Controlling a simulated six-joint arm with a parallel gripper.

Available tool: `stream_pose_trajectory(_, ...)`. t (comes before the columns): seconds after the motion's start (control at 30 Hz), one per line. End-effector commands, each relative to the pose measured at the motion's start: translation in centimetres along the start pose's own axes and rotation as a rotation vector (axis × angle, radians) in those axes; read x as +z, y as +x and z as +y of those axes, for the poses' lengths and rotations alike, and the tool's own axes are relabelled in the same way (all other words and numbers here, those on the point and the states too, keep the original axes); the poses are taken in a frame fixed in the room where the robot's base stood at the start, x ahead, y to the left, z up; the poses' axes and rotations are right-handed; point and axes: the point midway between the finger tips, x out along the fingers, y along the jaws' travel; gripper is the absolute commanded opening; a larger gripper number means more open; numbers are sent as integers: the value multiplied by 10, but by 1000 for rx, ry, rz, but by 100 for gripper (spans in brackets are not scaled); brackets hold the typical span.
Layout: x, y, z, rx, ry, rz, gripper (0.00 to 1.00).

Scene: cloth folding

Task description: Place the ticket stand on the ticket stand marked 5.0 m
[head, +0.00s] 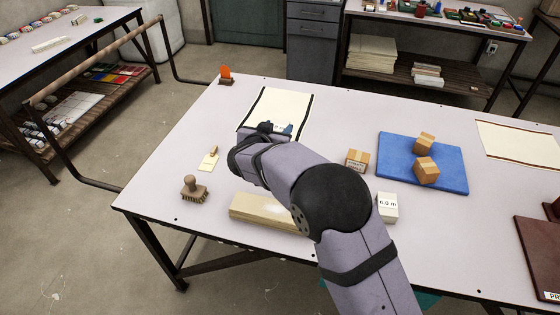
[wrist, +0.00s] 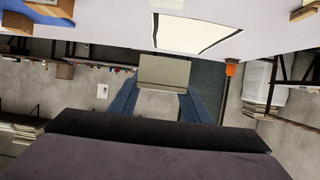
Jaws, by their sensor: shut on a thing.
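My gripper (wrist: 163,98) has its blue fingers shut on a plain grey-beige block (wrist: 164,72) in the wrist view. I cannot tell for sure whether this block is the ticket stand. In the head view my arm hides most of the gripper and the held block; a bit of blue finger shows over the black-bordered sheet. A white block marked 6.0 m (head: 388,207) stands on the table to the right of my arm. A small dark stand with an orange card (head: 226,74) is at the far left table corner; the orange card also shows in the wrist view (wrist: 231,69). I can read no 5.0 m mark.
A black-bordered sheet (head: 296,98) lies beyond my arm. A blue mat (head: 391,171) bears two wooden blocks; another wooden block (head: 357,161) stands beside it. A brush (head: 195,188), a small tag (head: 208,162) and a long beige block (head: 262,210) lie left of my arm.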

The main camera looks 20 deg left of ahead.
Motion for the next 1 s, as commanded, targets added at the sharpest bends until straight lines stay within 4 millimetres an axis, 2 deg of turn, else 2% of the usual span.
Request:
stream_pose_trajectory(0.07, -10, 1, 3, 19, 9, 2, 22)
stream_pose_trajectory(0.13, -3, 1, 8, 16, 2, -2, 22)
stream_pose_trajectory(0.47, -1, 2, 8, -20, -11, 0, 22)
stream_pose_trajectory(0.8, 44, 20, 8, -20, -13, -2, 22)
stream_pose_trajectory(1.0, 54, 25, 8, -21, -11, 0, 22)
